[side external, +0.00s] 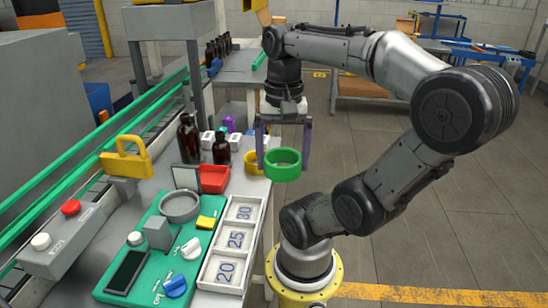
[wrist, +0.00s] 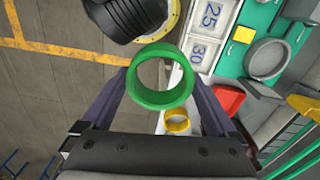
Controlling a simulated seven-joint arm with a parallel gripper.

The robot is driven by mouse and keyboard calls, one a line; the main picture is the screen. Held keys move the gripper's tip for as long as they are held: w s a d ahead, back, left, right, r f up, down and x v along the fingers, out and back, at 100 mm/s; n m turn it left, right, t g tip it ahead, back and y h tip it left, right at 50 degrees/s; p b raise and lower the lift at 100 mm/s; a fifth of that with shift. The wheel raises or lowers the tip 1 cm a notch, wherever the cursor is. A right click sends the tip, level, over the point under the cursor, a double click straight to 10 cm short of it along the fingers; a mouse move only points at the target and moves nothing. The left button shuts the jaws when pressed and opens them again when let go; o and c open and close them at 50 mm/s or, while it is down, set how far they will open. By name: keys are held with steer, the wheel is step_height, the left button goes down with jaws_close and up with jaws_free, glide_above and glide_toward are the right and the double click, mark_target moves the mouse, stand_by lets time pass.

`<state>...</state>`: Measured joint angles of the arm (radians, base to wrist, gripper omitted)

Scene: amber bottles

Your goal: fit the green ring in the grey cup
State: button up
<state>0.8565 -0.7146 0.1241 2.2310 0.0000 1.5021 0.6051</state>
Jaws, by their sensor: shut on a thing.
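My gripper (side external: 283,168) is shut on the green ring (side external: 283,157), with one finger on each side of it. The ring is held level in the air by the bench's right edge, and it also shows between the fingers in the wrist view (wrist: 160,98). The grey cup (side external: 180,206) is a shallow round dish with a grey rim on the green panel (side external: 150,238). In the side view it lies left of and nearer the camera than the ring. In the wrist view the cup (wrist: 266,76) is at the upper right, apart from the ring. It looks empty.
A white tray of numbered cards (side external: 229,283) lies right of the panel. A red bin (side external: 214,180), a yellow ring (side external: 250,162) and two amber bottles (side external: 190,140) (side external: 221,147) stand behind the cup. A yellow block (side external: 206,223), knobs and a screen share the panel.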

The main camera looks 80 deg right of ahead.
step_height(320, 180, up, 5)
steer(key=w+a+n, duration=0.3)
steer(key=w+n, duration=0.2)
steer(key=w, duration=1.7)
steer(key=shift+w+a+f, duration=0.1)
steer(key=shift+w+f, duration=0.05)
steer(key=shift+f, duration=3.05)
steer(key=shift+w+a+f, duration=0.1)
steer(key=shift+w+f, duration=0.05)
steer(key=shift+f, duration=3)
steer(key=shift+f, duration=0.6)
steer(key=o, duration=1)
steer(key=shift+s, duration=0.1)
steer(key=shift+f, duration=0.1)
